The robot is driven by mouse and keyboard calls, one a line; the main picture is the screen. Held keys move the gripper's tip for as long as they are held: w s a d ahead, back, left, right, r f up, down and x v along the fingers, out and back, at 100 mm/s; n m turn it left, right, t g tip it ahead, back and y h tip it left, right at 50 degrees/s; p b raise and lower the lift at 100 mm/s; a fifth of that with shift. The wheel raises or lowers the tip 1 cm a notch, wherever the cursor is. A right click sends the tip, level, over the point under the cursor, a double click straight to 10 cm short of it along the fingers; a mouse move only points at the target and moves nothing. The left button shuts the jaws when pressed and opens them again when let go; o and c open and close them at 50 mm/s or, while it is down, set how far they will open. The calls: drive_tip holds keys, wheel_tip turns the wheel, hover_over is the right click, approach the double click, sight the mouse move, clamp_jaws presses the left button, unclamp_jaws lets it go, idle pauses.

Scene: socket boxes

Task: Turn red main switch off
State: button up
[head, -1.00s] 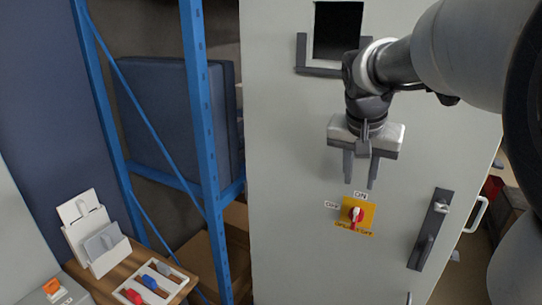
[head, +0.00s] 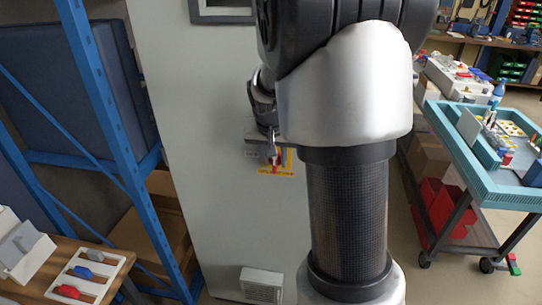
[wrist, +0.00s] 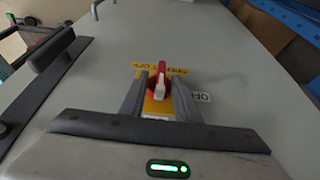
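The red main switch (wrist: 158,88) is a round red knob with a pale raised handle on a yellow plate. In the wrist view the handle lies roughly along the direction of my fingers. My gripper (wrist: 160,80) is open, with one finger on each side of the knob; I cannot tell whether they touch it. An OFF label (wrist: 201,97) shows beside the right finger. In the head view my arm and gripper hide much of the yellow plate (head: 277,172); the ON label is hidden.
The grey cabinet (head: 190,110) carries the switch. A dark handle (wrist: 48,85) on it lies left in the wrist view. A blue shelf frame (head: 105,110) stands left. A wooden table with a white tray (head: 108,264) is lower left. A teal cart (head: 480,175) stands right.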

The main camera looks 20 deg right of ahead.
drive_tip(key=shift+f, duration=0.1)
clamp_jaws()
drive_tip(key=shift+w, duration=0.1)
drive_tip(key=n+g+h+b, duration=0.1)
drive_tip(key=g+h+b, duration=0.1)
drive_tip(key=h, duration=0.3)
drive_tip(key=a+f+n+g+h+b, duration=0.1)
drive_tip(key=n+g+h+b, duration=0.1)
drive_tip(key=h, duration=0.3)
drive_tip(key=n+g+h+b, duration=0.1)
drive_tip(key=g+h+b, duration=0.2)
drive_tip(key=h, duration=0.1)
drive_tip(key=shift+w+a+f+h, duration=0.2)
drive_tip(key=shift+w+f+h, duration=0.1)
drive_tip(key=shift+w+h, duration=0.1)
idle(0.3)
drive_tip(key=shift+n+g, duration=0.3)
idle(0.3)
